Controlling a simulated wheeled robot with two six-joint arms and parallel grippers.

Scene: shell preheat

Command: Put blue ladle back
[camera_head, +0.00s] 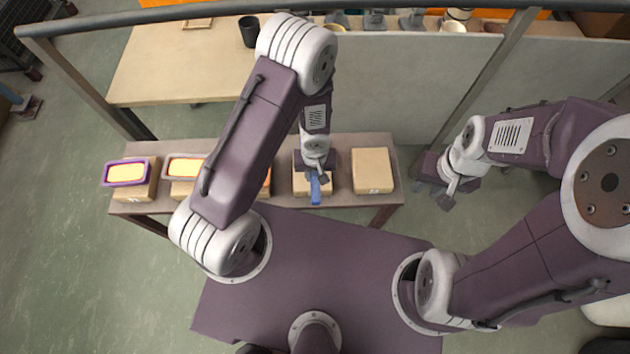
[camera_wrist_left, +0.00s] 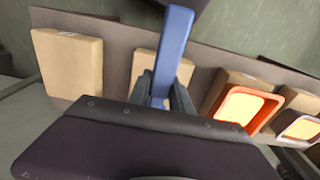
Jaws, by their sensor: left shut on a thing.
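The blue ladle (camera_head: 316,191) is held in my left gripper (camera_head: 319,178) above the narrow shelf. In the left wrist view its blue handle (camera_wrist_left: 173,50) rises from between the dark fingers (camera_wrist_left: 165,98). The ladle's bowl cannot be made out in either view. Below and behind the ladle is a tan block (camera_head: 301,184) on the shelf, with no tray on it. My right gripper (camera_head: 446,190) hangs over the floor to the right of the shelf, with nothing visible in it; its finger gap is unclear.
The narrow shelf (camera_head: 340,145) carries a bare tan block (camera_head: 372,171) at right. A purple-rimmed tray (camera_head: 106,173) and a pinkish-grey tray (camera_head: 168,168) stand at left; an orange tray (camera_wrist_left: 209,119) shows in the wrist view. A worktable with a black cup (camera_head: 249,32) and a grey panel (camera_head: 400,85) lie beyond.

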